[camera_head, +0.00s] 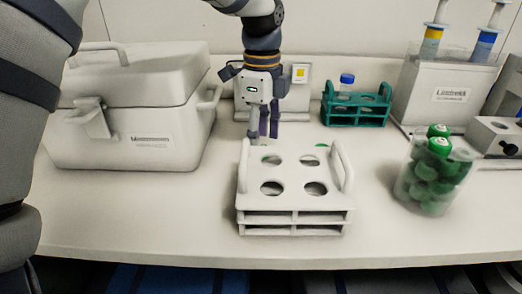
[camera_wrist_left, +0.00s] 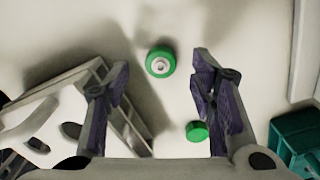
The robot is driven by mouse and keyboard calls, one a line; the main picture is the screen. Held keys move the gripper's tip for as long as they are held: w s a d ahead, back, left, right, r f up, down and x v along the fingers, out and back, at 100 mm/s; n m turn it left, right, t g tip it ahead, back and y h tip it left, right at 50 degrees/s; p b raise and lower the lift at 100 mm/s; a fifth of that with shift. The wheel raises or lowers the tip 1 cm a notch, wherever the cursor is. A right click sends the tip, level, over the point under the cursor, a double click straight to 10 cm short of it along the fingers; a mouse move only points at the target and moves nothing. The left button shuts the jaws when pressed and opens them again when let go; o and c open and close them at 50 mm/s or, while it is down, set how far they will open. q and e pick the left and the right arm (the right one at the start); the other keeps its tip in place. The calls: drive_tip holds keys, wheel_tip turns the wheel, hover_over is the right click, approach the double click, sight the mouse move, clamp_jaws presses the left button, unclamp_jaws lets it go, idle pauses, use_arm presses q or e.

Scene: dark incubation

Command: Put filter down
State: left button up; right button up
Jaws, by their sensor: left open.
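A green round filter (camera_wrist_left: 160,62) with a pale centre lies on the white bench in the left wrist view, roughly between my fingertips; I see no finger touching it. A second green round piece (camera_wrist_left: 196,131) lies nearer, beside the right finger. In the head view a green piece (camera_head: 320,146) shows just behind the white rack (camera_head: 294,219), mostly hidden. My left gripper (camera_head: 263,131) points down behind the white rack's left handle. Its fingers are spread and empty, as the left wrist view (camera_wrist_left: 160,82) shows. My right gripper is not in view.
A white lidded box (camera_head: 150,135) stands left. A teal rack (camera_head: 355,110) with a blue-capped bottle (camera_head: 346,82) stands behind right. A clear beaker (camera_head: 403,190) of green pieces stands right. A white stand (camera_head: 440,95) is farther back. The bench front is clear.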

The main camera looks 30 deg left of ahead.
use_arm(q)
drive_tip(key=shift+f, duration=0.75)
drive_tip(key=c, duration=0.9)
drive_tip(key=shift+o, duration=0.2)
wheel_tip(320, 180, up, 3)
drive_tip(key=shift+w+r, duration=0.1)
drive_tip(key=shift+r, duration=0.1)
drive_tip(key=s+d+r+p, duration=0.1)
drive_tip(key=s+d+r, duration=0.7)
drive_tip(key=d, duration=0.3)
drive_tip(key=shift+s+d+r, duration=0.2)
drive_tip(key=shift+s+r, duration=0.1)
drive_tip(key=shift+r, duration=0.55)
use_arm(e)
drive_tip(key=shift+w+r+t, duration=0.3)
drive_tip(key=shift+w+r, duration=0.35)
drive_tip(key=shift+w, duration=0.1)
